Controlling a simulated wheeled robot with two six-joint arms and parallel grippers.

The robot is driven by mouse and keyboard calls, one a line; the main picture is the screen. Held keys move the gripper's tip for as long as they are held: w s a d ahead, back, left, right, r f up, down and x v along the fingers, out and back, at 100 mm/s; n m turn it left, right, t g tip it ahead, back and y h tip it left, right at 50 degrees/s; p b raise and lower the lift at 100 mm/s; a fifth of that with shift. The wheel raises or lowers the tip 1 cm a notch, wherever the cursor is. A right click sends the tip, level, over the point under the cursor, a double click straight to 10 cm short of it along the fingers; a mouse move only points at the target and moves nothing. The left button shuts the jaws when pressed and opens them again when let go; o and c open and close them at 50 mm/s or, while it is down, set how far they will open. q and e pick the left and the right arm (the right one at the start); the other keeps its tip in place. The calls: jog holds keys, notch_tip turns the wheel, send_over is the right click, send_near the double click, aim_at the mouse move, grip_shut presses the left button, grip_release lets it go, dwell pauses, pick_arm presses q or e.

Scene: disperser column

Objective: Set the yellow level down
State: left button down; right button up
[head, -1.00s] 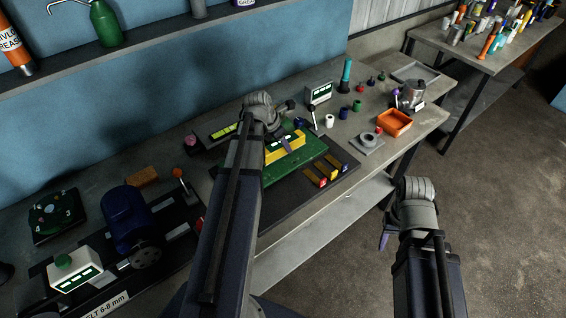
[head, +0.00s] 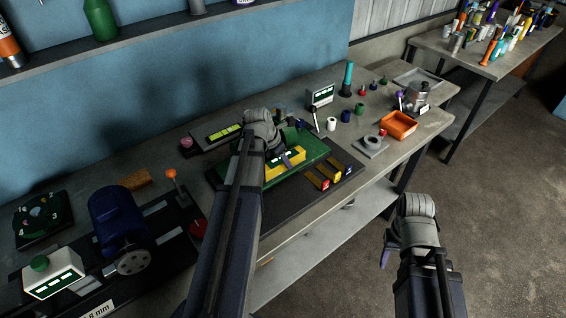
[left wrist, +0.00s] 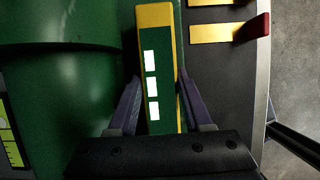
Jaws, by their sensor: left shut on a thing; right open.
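The yellow level (head: 296,158) is a yellow and green bar with white windows on its face. It is at the green surface (head: 312,146) on the bench; whether it touches that surface I cannot tell. My left gripper (head: 285,158) is shut on the level. In the left wrist view the level (left wrist: 153,40) stands between the two purple fingers (left wrist: 157,100), its lower end hidden by the gripper body. My right gripper (head: 386,250) is open and empty, off the bench's front edge.
Brass strips with red, yellow and blue ends (head: 319,179) lie just in front of the green surface. A blue motor (head: 118,218) stands left, near an orange-knobbed lever (head: 172,174). An orange tray (head: 399,125) and small coloured pieces are right. The floor right is clear.

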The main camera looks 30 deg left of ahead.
pick_arm(q)
jog(key=c, duration=0.6)
grip_release()
jog(key=shift+f, duration=0.1)
jog(key=shift+p+v, duration=0.7)
jog(key=shift+v, duration=0.15)
jog(key=p+v, duration=0.9)
jog(key=v, duration=0.1)
jog(key=shift+r+p, duration=0.3)
jog(key=shift+p, duration=0.05)
jog(key=shift+s, duration=0.1)
